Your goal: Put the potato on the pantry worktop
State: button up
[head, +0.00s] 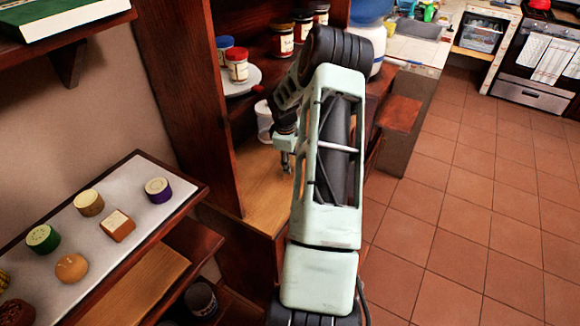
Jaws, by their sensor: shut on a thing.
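The pantry worktop (262,192) is a light wood surface inside the dark wood pantry, at the centre of the head view. My gripper (286,168) points down over it, partly hidden by my arm. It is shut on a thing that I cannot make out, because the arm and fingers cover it. I cannot identify a potato for certain anywhere in view.
A white jar (265,122) stands at the back of the worktop, left of my gripper. Above are a plate (240,80) and lidded jars (283,41). A white-topped shelf (140,180) at left holds several small items. Tiled floor lies open at right.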

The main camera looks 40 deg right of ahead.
jog(key=shift+x, duration=1.8)
jog(key=shift+a+f, duration=0.1)
jog(key=shift+a, duration=0.05)
jog(key=shift+f, duration=0.15)
jog(key=o, duration=1.2)
jog(key=shift+o, duration=0.2)
jog(key=v, duration=1.2)
jog(key=shift+s+r+b, duration=0.1)
jog(key=shift+r+b, duration=0.1)
jog(key=shift+b, duration=0.1)
